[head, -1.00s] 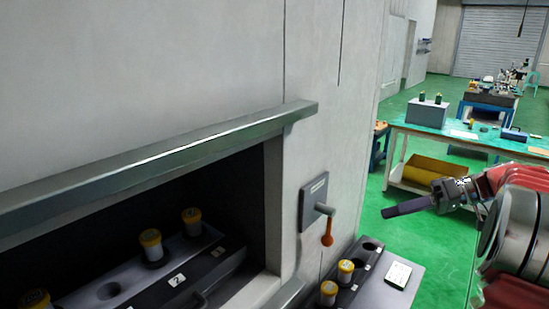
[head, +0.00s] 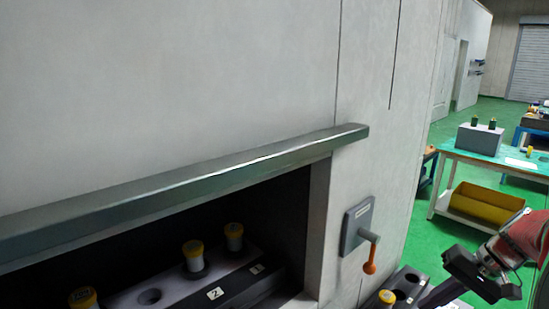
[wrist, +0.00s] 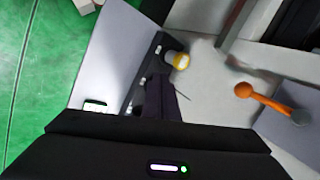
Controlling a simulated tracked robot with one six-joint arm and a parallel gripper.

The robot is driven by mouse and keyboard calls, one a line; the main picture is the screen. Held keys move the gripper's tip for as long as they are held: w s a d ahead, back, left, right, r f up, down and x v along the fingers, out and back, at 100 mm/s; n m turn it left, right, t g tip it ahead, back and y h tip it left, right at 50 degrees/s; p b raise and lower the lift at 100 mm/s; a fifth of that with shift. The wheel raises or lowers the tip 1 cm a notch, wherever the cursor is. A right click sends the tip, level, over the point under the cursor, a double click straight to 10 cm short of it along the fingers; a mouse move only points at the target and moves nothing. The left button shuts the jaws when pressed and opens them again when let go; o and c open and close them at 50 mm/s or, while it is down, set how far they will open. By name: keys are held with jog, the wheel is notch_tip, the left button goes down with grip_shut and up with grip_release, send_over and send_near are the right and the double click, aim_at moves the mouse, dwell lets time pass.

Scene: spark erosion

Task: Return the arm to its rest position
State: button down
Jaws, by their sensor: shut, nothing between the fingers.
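My gripper (head: 428,302) is at the lower right of the head view, with its dark fingers pointing down and left. In the wrist view the dark fingers (wrist: 160,80) are together and empty. They stand over the small side tray (wrist: 107,58), which also shows in the head view (head: 408,283). A yellow-capped cylinder (wrist: 178,59) shows just to the right of the fingertips. The red part of my arm shows at the right edge of the head view; the rest of the arm is out of view.
A grey wall has a recess under a metal ledge (head: 190,176), holding yellow-capped cylinders (head: 193,255). An orange-knobbed lever (head: 369,267) sticks out right of the recess; it is right of the fingers in the wrist view (wrist: 262,99). A green-topped bench (head: 510,165) stands beyond green floor.

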jog(key=s+a+r+n+t+h, duration=0.1)
jog(key=s+a+n, duration=0.1)
jog(key=s+a, duration=0.2)
jog(key=s+a+r+n+t+h, duration=0.1)
jog(key=s+a, duration=0.4)
jog(key=a, duration=0.6)
jog(key=s+a+r+n+t+h, duration=0.1)
jog(key=s+a+r+n+h, duration=0.1)
jog(key=a, duration=0.5)
jog(key=shift+s+a+r+n+h, duration=0.35)
jog(key=shift+s+h, duration=0.35)
jog(key=shift+s, duration=0.55)
